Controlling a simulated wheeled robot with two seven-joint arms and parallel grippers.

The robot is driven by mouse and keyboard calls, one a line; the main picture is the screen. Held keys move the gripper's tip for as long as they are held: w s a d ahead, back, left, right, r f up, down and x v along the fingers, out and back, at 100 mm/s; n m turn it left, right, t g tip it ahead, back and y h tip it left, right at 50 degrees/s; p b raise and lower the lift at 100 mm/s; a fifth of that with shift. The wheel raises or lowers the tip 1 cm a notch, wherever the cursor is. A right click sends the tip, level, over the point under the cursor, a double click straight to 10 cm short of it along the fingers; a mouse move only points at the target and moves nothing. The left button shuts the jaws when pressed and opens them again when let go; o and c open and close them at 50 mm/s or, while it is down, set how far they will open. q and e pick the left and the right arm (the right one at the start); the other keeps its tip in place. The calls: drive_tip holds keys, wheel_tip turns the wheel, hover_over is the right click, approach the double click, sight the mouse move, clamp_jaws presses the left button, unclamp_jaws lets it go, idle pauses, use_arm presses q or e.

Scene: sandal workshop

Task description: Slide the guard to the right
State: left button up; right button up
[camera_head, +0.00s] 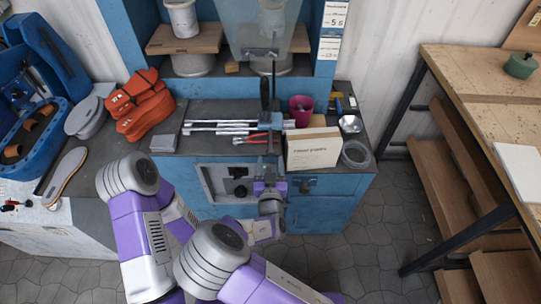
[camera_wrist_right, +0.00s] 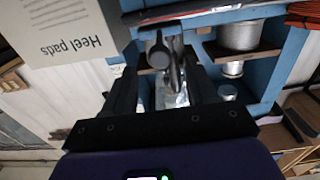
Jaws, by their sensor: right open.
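The guard (camera_head: 255,28) is a clear, pale panel hanging in front of the blue cabinet's shelf at the top middle of the head view. It has a small dark fitting (camera_head: 262,53) near its lower edge. My right gripper (camera_head: 268,150) is over the front of the bench, below and apart from the guard. In the right wrist view my right gripper (camera_wrist_right: 165,80) has its dark fingers spread, with a dark tool handle (camera_wrist_right: 174,65) seen between them; I cannot tell how far beyond the tips it is. My left gripper is not in view.
A white heel-pads box (camera_head: 313,149) stands close right of my right gripper. An upright black-handled tool (camera_head: 264,92), red-handled pliers (camera_head: 249,138) and a magenta cup (camera_head: 301,108) are nearby. A wooden table (camera_head: 485,85) stands right.

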sight(271, 154)
drive_tip(key=shift+w, duration=1.8)
clamp_jaws()
